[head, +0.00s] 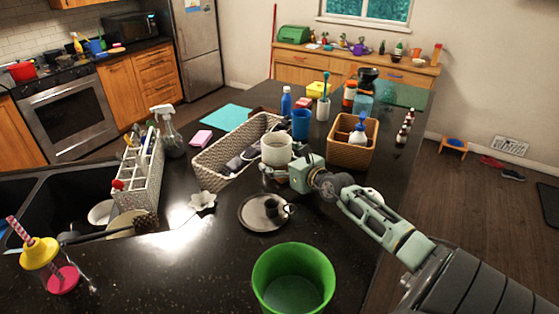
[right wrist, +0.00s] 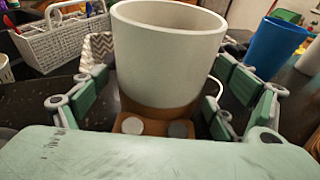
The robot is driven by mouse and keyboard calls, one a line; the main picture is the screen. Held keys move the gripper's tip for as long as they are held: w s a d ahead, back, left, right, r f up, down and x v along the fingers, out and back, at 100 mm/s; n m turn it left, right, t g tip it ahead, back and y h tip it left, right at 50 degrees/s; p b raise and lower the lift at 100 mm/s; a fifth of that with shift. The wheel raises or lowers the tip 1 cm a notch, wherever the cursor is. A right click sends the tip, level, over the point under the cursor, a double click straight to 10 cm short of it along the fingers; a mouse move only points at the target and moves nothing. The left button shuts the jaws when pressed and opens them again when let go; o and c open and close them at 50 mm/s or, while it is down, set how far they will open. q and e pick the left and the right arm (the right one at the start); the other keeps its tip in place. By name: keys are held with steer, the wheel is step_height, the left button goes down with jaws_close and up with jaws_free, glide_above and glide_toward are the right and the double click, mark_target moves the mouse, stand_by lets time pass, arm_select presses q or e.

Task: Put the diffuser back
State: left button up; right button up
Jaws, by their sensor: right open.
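The diffuser (head: 276,149) is a pale cylinder, upright, at the right end of the long woven basket (head: 213,163) on the dark counter. In the right wrist view the diffuser (right wrist: 167,65) shows a brown base with two round buttons facing me. My right gripper (head: 277,174) is open, with its fingers on either side of the diffuser. In the right wrist view the open right gripper (right wrist: 160,85) has the diffuser between its fingers; I cannot tell whether they touch it. The diffuser's underside is hidden. My left gripper is not in view.
A square wicker basket (head: 350,154) with a blue-and-white bottle stands to the right. A blue cup (head: 300,124) stands behind the diffuser. A round plate (head: 254,222) with a small dark cup and a green bucket (head: 293,276) are in front. A white caddy (head: 139,180) is left.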

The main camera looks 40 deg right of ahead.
steer(key=shift+r, duration=0.1)
steer(key=b+v, duration=0.2)
steer(key=v, duration=0.8)
steer(key=shift+s, duration=0.3)
steer(key=shift+v, duration=0.75)
